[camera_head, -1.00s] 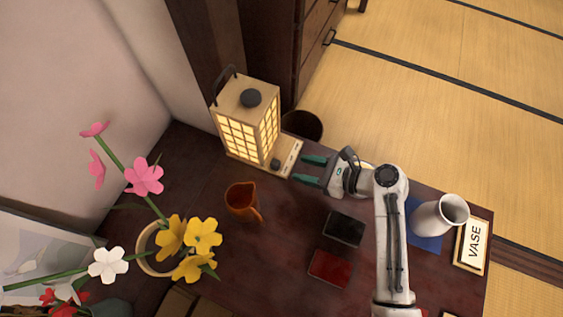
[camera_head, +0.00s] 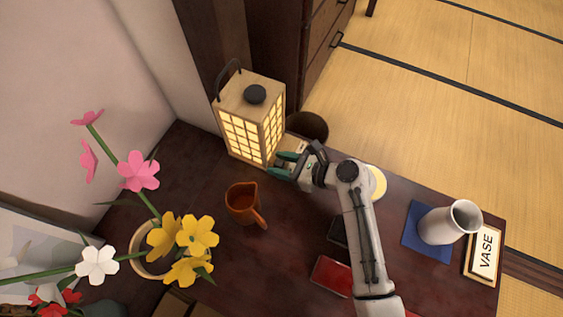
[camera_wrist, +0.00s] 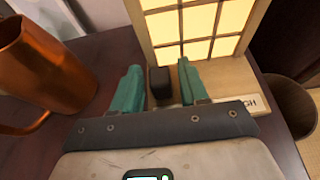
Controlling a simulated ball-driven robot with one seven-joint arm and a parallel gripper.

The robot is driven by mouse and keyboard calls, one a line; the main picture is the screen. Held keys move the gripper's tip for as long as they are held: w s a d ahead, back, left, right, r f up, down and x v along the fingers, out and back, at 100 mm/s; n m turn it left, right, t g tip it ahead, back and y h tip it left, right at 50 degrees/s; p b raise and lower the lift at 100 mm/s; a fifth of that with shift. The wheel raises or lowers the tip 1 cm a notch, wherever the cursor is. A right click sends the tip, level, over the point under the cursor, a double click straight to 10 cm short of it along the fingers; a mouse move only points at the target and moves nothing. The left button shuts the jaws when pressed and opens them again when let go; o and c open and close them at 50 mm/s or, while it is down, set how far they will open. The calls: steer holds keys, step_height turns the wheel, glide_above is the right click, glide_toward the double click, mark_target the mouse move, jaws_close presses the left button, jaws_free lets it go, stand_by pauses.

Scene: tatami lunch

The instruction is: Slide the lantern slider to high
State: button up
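The lit paper lantern (camera_head: 250,125) stands at the back of the dark table; its lit panes fill the top of the wrist view (camera_wrist: 195,22). The dark slider knob (camera_wrist: 160,82) sits on the lantern's wooden base (camera_wrist: 225,80). My gripper (camera_wrist: 158,84) is open, with one green finger on each side of the knob; a gap shows at the right finger, and I cannot tell if the left finger touches. A label on the base ending in "GH" (camera_wrist: 247,103) is partly hidden by my gripper. In the head view my gripper (camera_head: 282,165) hides the knob.
A copper pitcher (camera_head: 242,203) stands close to the left of my gripper. A round bin (camera_head: 308,127) is behind the table edge. A black box (camera_head: 338,232), a red box (camera_head: 332,275), a white vase (camera_head: 447,222) and a flower pot (camera_head: 148,265) are on the table.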

jaws_close()
stand_by(0.3)
steer(key=w+d, duration=0.1)
steer(key=w, duration=0.1)
steer(key=w+d+b, duration=0.1)
steer(key=w, duration=0.2)
steer(key=w+d, duration=0.1)
steer(key=w, duration=0.2)
steer(key=shift+w+f, duration=0.1)
steer(key=shift+w+d, duration=0.2)
steer(key=shift+w, duration=0.1)
steer(key=shift+o, duration=0.7)
jaws_free()
